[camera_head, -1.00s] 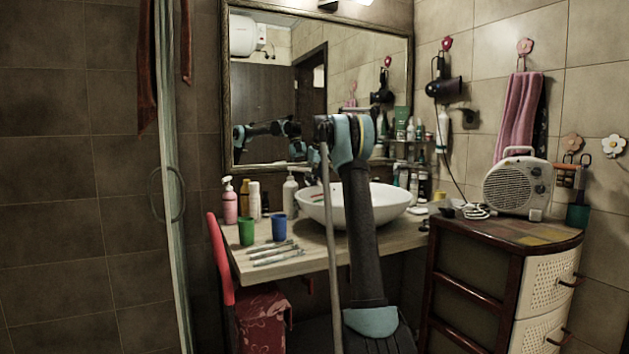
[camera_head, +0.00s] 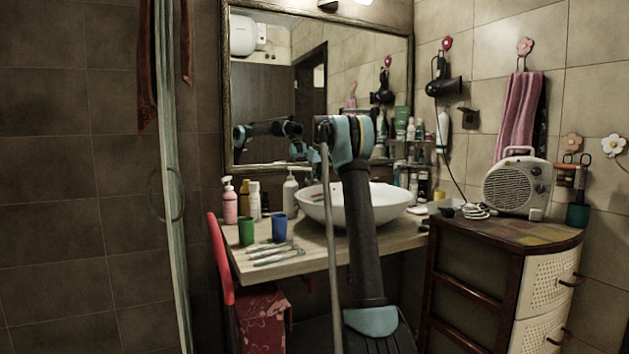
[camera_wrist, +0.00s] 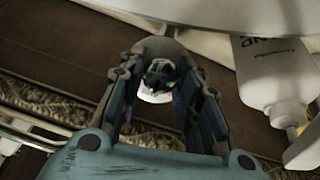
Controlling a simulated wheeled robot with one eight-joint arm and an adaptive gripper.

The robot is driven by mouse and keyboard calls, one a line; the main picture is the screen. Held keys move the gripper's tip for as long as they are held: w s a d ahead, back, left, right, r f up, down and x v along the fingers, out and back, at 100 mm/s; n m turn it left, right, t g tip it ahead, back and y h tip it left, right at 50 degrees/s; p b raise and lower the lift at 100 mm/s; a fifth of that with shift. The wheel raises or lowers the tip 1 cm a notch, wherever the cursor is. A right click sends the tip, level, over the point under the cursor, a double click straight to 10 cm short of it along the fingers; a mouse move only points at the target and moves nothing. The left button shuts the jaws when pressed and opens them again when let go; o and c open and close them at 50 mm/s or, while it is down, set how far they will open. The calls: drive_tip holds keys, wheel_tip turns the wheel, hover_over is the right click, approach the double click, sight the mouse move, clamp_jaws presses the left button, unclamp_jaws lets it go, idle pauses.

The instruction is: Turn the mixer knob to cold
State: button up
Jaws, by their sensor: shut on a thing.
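In the wrist view, my gripper (camera_wrist: 160,82) has its two blue-grey fingers on either side of the small dark mixer knob (camera_wrist: 158,72), with a pale part just below it. The fingers are closed on the knob, though the exact contact is hard to see. A rounded grey part of the mixer (camera_wrist: 166,46) shows just beyond the fingertips. The white basin (camera_head: 391,205) stands on the counter in the head view; its pale rim (camera_wrist: 220,12) crosses the top of the wrist view. In the head view my arm hides the mixer and my gripper.
A white bottle (camera_wrist: 268,72) is close on the right in the wrist view. The wooden counter (camera_head: 306,264) holds a green cup (camera_head: 246,231), a blue cup (camera_head: 279,227) and several bottles. A framed mirror (camera_head: 268,85) stands behind. A dresser (camera_head: 470,265) with a heater (camera_head: 517,185) is at right.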

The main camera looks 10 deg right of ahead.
drive_tip(key=m, duration=0.1)
drive_tip(key=m+y, duration=0.1)
drive_tip(key=m, duration=0.3)
drive_tip(key=shift+w+d+y, duration=0.1)
drive_tip(key=shift+d+y, duration=0.15)
drive_tip(key=shift+y, duration=0.05)
drive_tip(key=m+y, duration=0.1)
drive_tip(key=m, duration=0.3)
drive_tip(key=shift+d, duration=0.1)
drive_tip(key=shift+o, duration=0.2)
drive_tip(key=shift+m+y, duration=0.3)
drive_tip(key=shift+c, duration=0.2)
drive_tip(key=o, duration=1.1)
drive_tip(key=v, duration=1.1)
drive_tip(key=shift+r, duration=0.35)
